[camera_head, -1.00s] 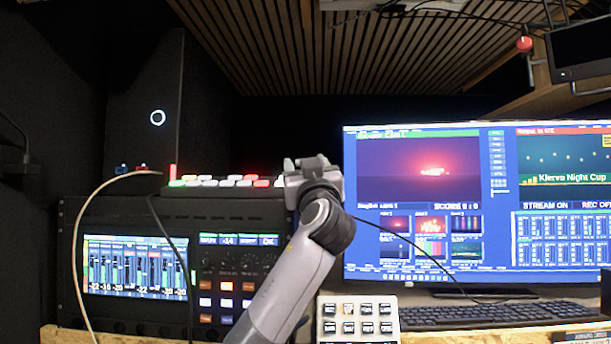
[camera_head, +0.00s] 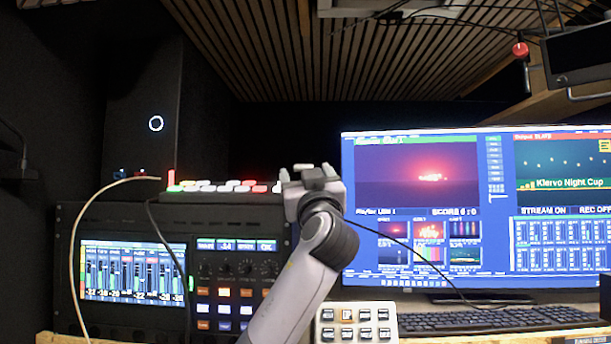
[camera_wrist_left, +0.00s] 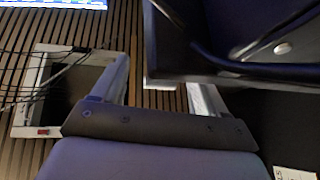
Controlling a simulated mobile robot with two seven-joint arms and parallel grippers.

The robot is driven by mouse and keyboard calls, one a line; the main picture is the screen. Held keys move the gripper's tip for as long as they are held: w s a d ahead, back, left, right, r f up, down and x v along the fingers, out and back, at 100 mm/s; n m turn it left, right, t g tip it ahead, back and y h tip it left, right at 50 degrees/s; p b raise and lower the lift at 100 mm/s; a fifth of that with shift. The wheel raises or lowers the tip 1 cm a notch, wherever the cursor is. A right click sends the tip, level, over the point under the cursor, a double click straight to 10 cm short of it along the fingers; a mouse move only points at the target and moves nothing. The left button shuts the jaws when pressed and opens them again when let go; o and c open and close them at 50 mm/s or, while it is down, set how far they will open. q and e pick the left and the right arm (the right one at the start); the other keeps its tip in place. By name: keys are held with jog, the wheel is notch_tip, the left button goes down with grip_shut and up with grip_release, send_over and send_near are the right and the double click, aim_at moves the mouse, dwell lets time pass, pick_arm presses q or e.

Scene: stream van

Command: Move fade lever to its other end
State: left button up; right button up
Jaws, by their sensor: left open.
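A button panel (camera_head: 225,186) with lit red, white and green keys lies on top of the black rack. A small red upright piece (camera_head: 171,178) stands at its left end; I cannot tell if this is the fade lever. My left gripper (camera_head: 308,173) is at the right end of the panel, pointing away from me, and hides what is behind it. In the left wrist view the gripper (camera_wrist_left: 158,80) shows two light fingers spread apart, with no object seen held between them. No fade lever can be made out with certainty. My right gripper is not in view.
A large monitor (camera_head: 420,180) stands right of my gripper, with a keyboard (camera_head: 490,320) below. A grey keypad (camera_head: 356,322) sits at the front. The rack's audio screen (camera_head: 130,272) is at lower left. A pale cable (camera_head: 82,230) and a dark cable (camera_head: 170,240) hang before the rack.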

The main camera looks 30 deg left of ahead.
pick_arm(q)
jog(key=shift+v, duration=2.7)
